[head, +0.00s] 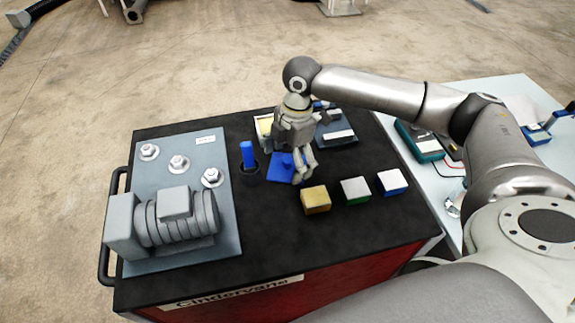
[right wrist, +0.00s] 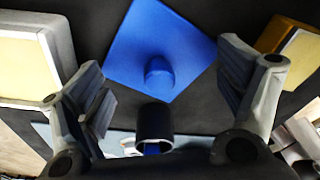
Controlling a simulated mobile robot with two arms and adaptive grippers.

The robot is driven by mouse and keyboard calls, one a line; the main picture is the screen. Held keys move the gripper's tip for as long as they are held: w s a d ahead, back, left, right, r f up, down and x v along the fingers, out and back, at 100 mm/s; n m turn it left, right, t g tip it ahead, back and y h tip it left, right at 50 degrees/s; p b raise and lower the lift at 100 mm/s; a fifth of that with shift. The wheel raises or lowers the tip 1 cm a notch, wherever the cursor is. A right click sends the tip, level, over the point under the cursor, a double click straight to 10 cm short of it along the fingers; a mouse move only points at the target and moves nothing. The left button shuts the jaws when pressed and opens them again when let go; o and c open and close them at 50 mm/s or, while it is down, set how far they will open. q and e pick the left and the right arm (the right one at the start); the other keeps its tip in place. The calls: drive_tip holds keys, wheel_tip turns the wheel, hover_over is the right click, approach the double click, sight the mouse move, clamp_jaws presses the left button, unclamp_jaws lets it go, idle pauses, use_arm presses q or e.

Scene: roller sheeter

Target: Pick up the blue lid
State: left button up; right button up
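The blue lid (head: 279,168) lies flat on the black top of the cart, partly hidden by my right gripper in the head view. In the right wrist view the lid (right wrist: 158,32) is a blue square plate with a rounded knob in its middle. My right gripper (head: 299,178) points down over the lid's right side. In the right wrist view the right gripper (right wrist: 170,95) is open, its fingers apart and nothing between them, with the knob visible ahead of the gap. My left gripper is not in view.
A black cup with a blue handle (head: 248,157) stands just left of the lid. A gold block (head: 315,200), a green-sided block (head: 355,190) and a blue-sided block (head: 392,182) stand to the right. A cream-filled box (head: 264,125) is behind. A grey motor assembly (head: 175,215) fills the left.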

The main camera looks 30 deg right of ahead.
drive_tip(key=shift+s, duration=0.1)
clamp_jaws()
idle(0.3)
